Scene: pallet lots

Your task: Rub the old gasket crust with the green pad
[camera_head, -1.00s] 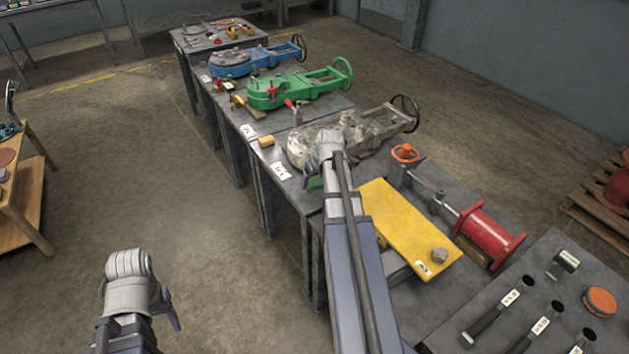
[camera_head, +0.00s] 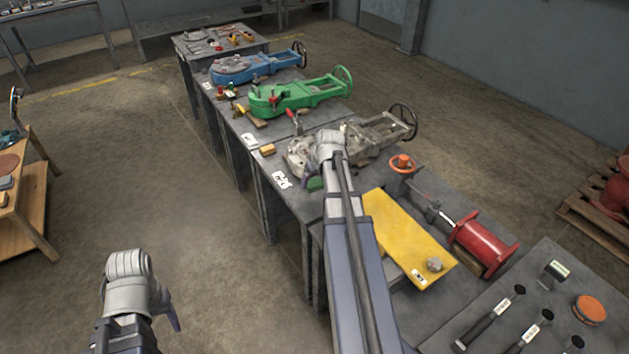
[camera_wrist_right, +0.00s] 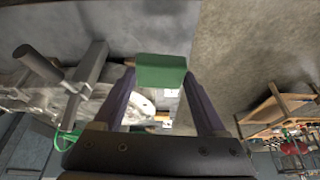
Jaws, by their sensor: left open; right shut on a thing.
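The green pad (camera_wrist_right: 160,71) is between the two fingers of my right gripper (camera_wrist_right: 160,85), which is shut on it. A green corner of the pad (camera_head: 316,184) also shows in the head view, below my right wrist, by the near side of the worn grey valve (camera_head: 368,138). My wrist hides part of the valve's round flange (camera_head: 299,157). I cannot make out the gasket crust or whether the pad touches the valve. My left gripper (camera_head: 172,314) is low at the left over the floor, open and empty, with one finger showing.
A yellow board (camera_head: 405,240) with a grey lump (camera_head: 434,264) lies right of my right arm. A red cylinder (camera_head: 482,244) and an orange handwheel (camera_head: 402,163) are beyond it. A small tan block (camera_head: 268,149) sits left of the valve. A green valve (camera_head: 290,97) stands farther back.

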